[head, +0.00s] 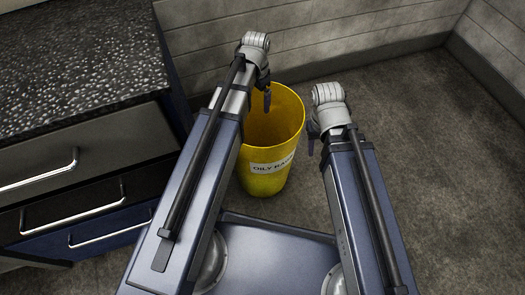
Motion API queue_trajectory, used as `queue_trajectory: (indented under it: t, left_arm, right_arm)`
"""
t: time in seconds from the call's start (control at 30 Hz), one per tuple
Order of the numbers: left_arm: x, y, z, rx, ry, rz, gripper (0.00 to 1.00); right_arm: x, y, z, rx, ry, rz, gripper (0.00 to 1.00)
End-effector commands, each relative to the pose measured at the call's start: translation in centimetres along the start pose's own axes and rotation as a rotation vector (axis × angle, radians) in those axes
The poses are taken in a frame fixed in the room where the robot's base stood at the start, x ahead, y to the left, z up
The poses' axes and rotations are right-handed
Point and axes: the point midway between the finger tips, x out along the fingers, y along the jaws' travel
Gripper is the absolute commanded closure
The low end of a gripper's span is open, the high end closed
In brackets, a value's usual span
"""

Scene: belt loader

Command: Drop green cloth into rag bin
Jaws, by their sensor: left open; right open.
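A yellow rag bin (285,122) labelled "OILY RAGS" stands upright on the floor ahead of me, between my two arms. My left gripper (267,99) points down over the bin's mouth, near its left rear side, and is open. My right gripper (311,143) is open, hanging just right of the bin and apart from it. I see no green cloth in either gripper or elsewhere in view. The left part of the bin's inside is hidden by my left arm, and its bottom cannot be made out.
A drawer cabinet (85,165) with a dark speckled worktop (80,60) stands on the left, close to my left arm. A grey panelled wall (330,35) runs behind the bin and meets another wall at the right. The floor (440,150) on the right is clear.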

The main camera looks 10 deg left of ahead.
Motion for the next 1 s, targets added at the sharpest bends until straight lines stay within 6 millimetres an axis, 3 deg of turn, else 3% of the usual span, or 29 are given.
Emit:
queue_trajectory:
  t: [0.27, 0.63, 1.0]
  left_arm:
    - [-2.4, 0.0, 0.0, 0.0, 0.0, 0.0, 0.0]
    - [-7.2, 0.0, 0.0, 0.0, 0.0, 0.0, 0.0]
    - [-7.8, 0.0, 0.0, 0.0, 0.0, 0.0, 0.0]
  right_arm:
    - [-2.3, 0.2, 0.1, 0.001, 0.0, -0.002, 0.5]
    - [-7.1, 0.7, 0.4, 0.001, 0.0, -0.002, 0.5]
    - [-7.7, 0.7, 0.5, 0.0, 0.0, -0.002, 0.5]
